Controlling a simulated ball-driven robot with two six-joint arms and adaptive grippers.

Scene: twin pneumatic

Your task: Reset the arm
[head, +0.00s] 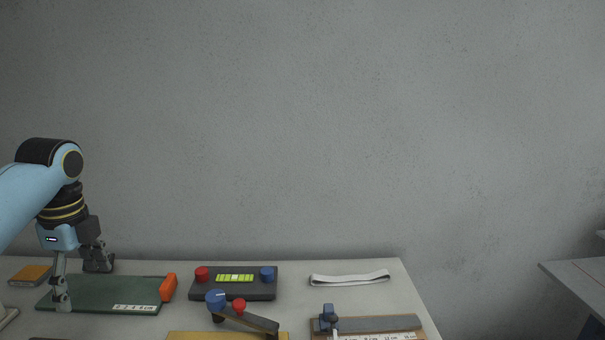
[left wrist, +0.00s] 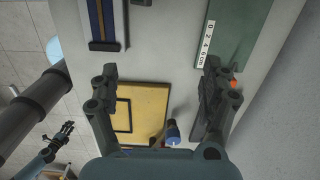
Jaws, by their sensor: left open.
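My left arm comes in from the left in the head view. Its gripper (head: 80,284) points down with its fingers apart, over the left part of the table near the green mat (head: 100,293). In the left wrist view the fingers of my left gripper (left wrist: 160,72) are spread with nothing between them. A yellow board (left wrist: 143,100) with a black outline lies below. A small dark gripper on a blue arm (left wrist: 62,131), which looks like my right one, shows at lower left; its jaws are too small to judge.
The pale table (head: 300,262) also holds an orange block (head: 168,287), a dark box with red and blue knobs (head: 245,293), a blue-and-red-knobbed lever (head: 245,319), a white strap (head: 350,278) and a ruler board (head: 385,325). Another table (head: 585,285) stands at far right.

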